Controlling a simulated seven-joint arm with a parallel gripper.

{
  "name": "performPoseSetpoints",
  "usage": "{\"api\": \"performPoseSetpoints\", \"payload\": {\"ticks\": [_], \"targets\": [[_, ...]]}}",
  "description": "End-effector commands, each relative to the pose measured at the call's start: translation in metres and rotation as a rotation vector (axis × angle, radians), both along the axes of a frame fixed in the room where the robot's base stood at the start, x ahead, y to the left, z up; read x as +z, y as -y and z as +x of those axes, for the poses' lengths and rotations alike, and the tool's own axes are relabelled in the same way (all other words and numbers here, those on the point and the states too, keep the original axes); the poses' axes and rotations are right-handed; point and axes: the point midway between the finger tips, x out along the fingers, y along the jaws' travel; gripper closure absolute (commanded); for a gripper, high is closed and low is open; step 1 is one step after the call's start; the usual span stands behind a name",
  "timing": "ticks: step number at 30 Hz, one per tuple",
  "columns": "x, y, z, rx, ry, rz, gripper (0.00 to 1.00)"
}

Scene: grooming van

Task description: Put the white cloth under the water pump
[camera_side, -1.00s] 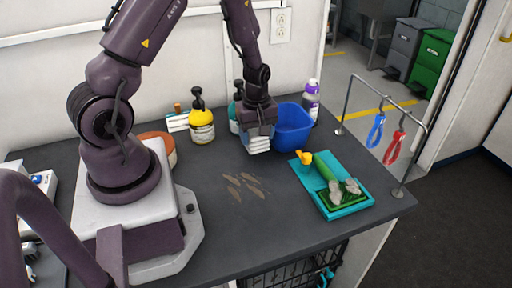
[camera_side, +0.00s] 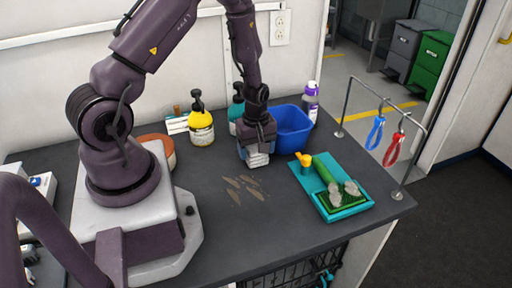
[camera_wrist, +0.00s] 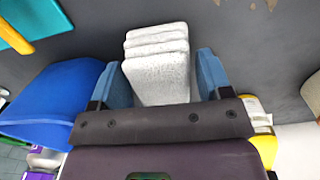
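The white cloth (camera_side: 257,160) is a folded stack of layers. In the wrist view the cloth (camera_wrist: 158,65) lies between the two blue fingers of my gripper (camera_wrist: 163,78). No thing is clearly recognisable as a water pump. A yellow bottle (camera_side: 201,128) with a black pump top stands at the back, and a teal bottle (camera_side: 236,112) with a black top stands right of it, partly hidden by my arm.
The blue bucket (camera_side: 293,129) stands just behind my gripper. A teal tray (camera_side: 345,211) with a green brush lies to the right. A metal rack (camera_side: 376,97) holds blue and red tools at the right edge. Brown smears (camera_side: 240,188) mark the otherwise clear table front.

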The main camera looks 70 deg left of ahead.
Motion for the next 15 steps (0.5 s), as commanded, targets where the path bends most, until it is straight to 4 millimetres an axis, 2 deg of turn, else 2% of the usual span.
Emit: {"api": "performPoseSetpoints", "payload": {"ticks": [4,7,15], "targets": [[0.006,0.000,0.000,0.000,0.001,0.001,0.28],[0.019,-0.001,0.001,0.000,0.004,0.003,0.28],[0.077,0.000,0.001,-0.002,0.005,0.003,0.28]]}}
